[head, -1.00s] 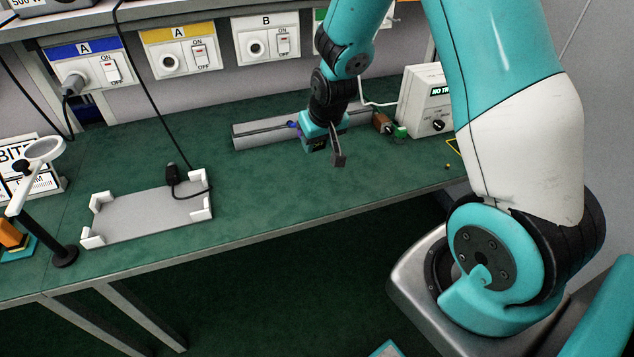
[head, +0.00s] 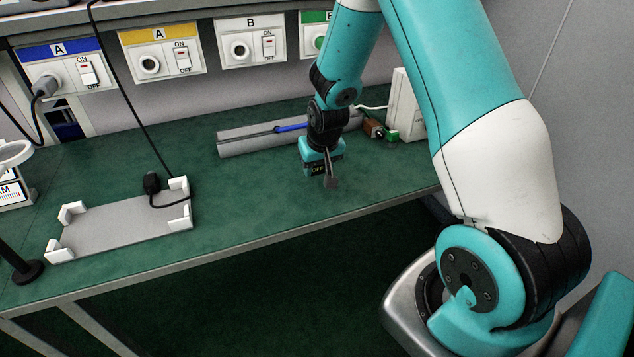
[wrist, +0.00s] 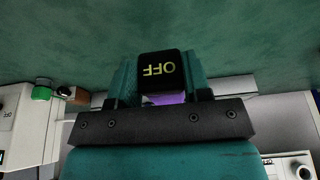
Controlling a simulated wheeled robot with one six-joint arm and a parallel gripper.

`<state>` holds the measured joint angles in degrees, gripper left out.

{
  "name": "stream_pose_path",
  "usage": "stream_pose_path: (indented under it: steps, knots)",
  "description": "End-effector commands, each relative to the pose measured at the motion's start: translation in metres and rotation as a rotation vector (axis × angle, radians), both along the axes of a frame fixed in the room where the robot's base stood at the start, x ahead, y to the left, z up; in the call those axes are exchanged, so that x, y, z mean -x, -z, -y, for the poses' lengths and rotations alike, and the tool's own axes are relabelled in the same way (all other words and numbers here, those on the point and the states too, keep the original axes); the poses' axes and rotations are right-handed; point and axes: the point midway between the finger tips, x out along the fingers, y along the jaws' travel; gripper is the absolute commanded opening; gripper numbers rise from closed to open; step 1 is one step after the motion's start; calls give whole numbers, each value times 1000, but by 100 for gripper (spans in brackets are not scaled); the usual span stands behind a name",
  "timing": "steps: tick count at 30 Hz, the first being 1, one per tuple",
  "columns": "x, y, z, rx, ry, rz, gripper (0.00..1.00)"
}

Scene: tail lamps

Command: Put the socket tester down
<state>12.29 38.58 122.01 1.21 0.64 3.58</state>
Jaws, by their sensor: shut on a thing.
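The socket tester (wrist: 161,72) shows in the wrist view as a small dark block with a lit "OFF" display and a purple part below it. My gripper (wrist: 160,82) is shut on it, with a teal finger on each side. In the head view my gripper (head: 323,168) points down over the green bench (head: 250,195), in front of the grey rail. The tester's "OFF" face is small there and partly covered by the gripper. I cannot tell whether its underside touches the bench.
A grey rail (head: 240,143) with a blue tool (head: 292,128) lies behind my gripper. A grey tray (head: 120,222) with white corners and a black plug is left. Bench between is clear.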

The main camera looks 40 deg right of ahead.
Motion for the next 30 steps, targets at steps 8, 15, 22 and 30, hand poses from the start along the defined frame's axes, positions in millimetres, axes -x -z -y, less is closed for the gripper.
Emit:
stream_pose_path:
  steps: [8, 15, 22, 30]
  knots:
    - [0, 31, 0, -1, 0, -2, 12]
    - [-1, 54, 0, 1, 0, 2, 12]
    - [-1, 54, 0, 1, -1, 2, 12]
    - [0, 56, 0, 1, -1, 1, 70]
